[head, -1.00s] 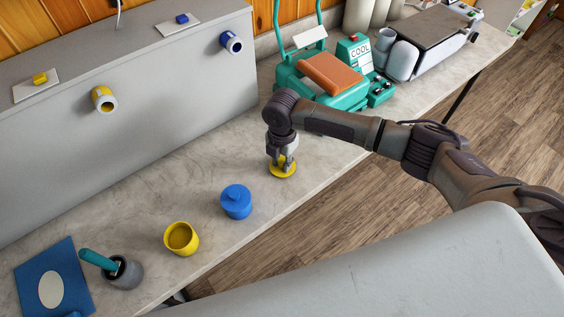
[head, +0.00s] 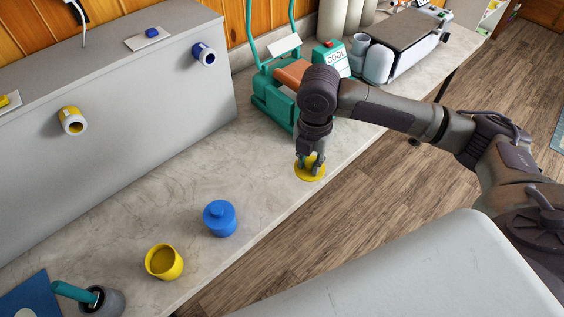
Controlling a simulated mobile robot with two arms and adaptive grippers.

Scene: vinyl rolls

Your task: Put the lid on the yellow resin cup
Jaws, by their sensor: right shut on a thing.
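The yellow resin cup (head: 164,262) stands upright and open on the counter, at the lower left of the head view. The yellow lid (head: 310,173) is a flat disc at the tips of my right gripper (head: 311,163). The right gripper points down and is shut on the lid, which appears raised near the counter's front edge, to the right of and beyond the cup. The gripper's fingers hide the middle of the lid. My left gripper does not show.
A blue lidded cup (head: 220,218) stands between the yellow cup and my right gripper. A grey pot (head: 104,303) with a teal-handled tool is at the lower left. A teal machine (head: 270,101) is behind my right arm. A grey panel (head: 120,120) lines the back.

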